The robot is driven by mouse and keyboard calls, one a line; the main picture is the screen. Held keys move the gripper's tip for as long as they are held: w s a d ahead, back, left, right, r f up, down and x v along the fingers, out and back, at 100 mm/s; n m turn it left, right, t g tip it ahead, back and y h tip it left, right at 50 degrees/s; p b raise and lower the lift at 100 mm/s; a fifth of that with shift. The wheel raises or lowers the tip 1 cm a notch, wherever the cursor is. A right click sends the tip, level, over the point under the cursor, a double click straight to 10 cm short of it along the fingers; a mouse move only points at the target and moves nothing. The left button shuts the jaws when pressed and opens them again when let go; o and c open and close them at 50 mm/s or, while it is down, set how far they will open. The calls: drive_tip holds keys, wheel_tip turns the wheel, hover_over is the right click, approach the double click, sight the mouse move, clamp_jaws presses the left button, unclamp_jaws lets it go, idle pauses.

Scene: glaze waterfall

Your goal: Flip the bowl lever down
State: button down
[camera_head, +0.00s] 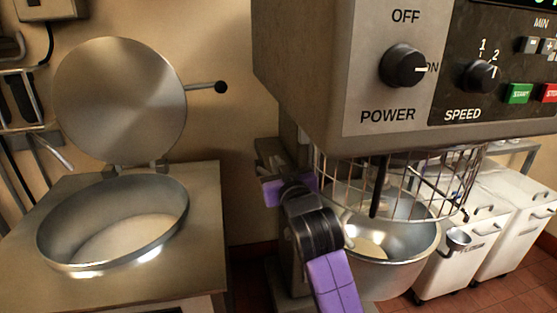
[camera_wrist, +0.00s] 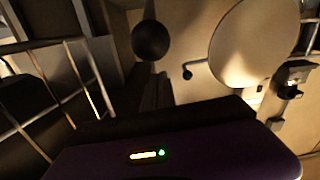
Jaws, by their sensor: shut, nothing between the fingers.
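The mixer (camera_head: 350,70) stands at the right in the head view, with its steel bowl (camera_head: 405,245) under a wire guard (camera_head: 335,180). In the wrist view a dark round knob (camera_wrist: 151,40), which looks like the bowl lever's end, is just beyond my gripper (camera_wrist: 157,88). The gripper's fingers are shut and empty. I cannot tell whether they touch the knob. In the head view my purple and black arm reaches to the left side of the mixer column and covers part of it. The lever's shaft and its angle are hidden there.
A steel kettle (camera_head: 60,255) with its round lid (camera_head: 120,100) raised stands at the left. The lid's handle (camera_head: 220,87) sticks out towards the mixer. White bins (camera_head: 455,250) stand behind the bowl at the right. The wall between kettle and mixer is bare.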

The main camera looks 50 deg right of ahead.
drive_tip(key=shift+s+a+f, duration=0.1)
drive_tip(key=shift+s+f, duration=0.1)
drive_tip(key=shift+f, duration=0.3)
drive_tip(key=shift+s+f, duration=0.2)
drive_tip(key=shift+f, duration=0.3)
drive_tip(key=shift+f, duration=0.15)
